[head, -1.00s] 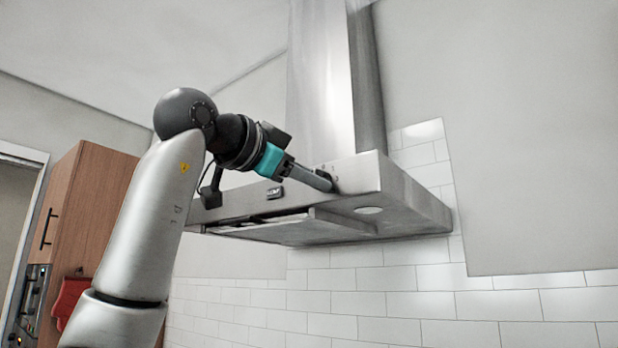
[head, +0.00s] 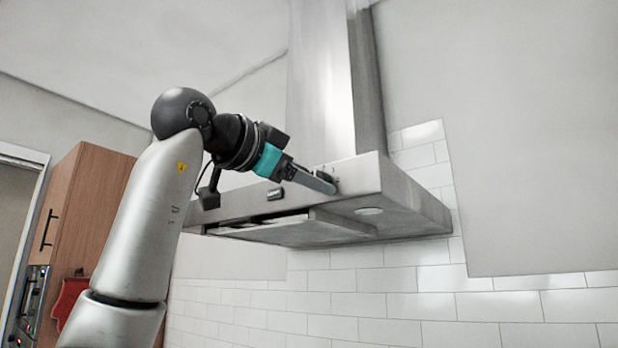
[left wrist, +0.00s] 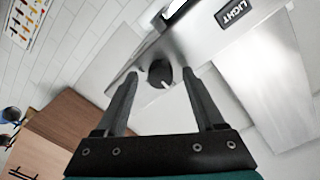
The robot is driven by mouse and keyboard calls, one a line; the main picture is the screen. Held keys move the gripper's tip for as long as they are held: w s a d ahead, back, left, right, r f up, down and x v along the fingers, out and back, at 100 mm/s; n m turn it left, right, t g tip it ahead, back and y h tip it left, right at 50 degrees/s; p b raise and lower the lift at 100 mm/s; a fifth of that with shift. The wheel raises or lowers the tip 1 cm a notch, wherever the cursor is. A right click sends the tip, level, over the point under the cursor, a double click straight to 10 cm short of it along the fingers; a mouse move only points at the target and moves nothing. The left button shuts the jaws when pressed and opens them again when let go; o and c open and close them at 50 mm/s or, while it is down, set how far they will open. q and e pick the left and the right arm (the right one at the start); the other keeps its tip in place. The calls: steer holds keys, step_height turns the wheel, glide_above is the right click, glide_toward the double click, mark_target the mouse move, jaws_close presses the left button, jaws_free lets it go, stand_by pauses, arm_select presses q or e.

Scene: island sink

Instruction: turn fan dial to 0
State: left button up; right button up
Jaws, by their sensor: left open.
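The range hood (head: 385,180) is brushed steel, with the controls on its front face. My left gripper (head: 332,184) is at the right part of that face. In the left wrist view the black fan dial (left wrist: 160,73) with a pale pointer mark sits between the two open fingers of the gripper (left wrist: 161,80). A gap shows on both sides of the dial, so the fingers do not appear to grip it. In the head view the dial is mostly hidden by the gripper. My right gripper is not in view.
A label reading LIGHT (left wrist: 233,11) is on the hood face beside the dial. The steel chimney (head: 322,80) rises above the hood. A wooden cabinet (head: 95,205) stands at the left. White tiles (head: 390,305) cover the wall below.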

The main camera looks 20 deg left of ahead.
arm_select(q)
steer(key=b+v, duration=0.2)
steer(key=v, duration=1.3)
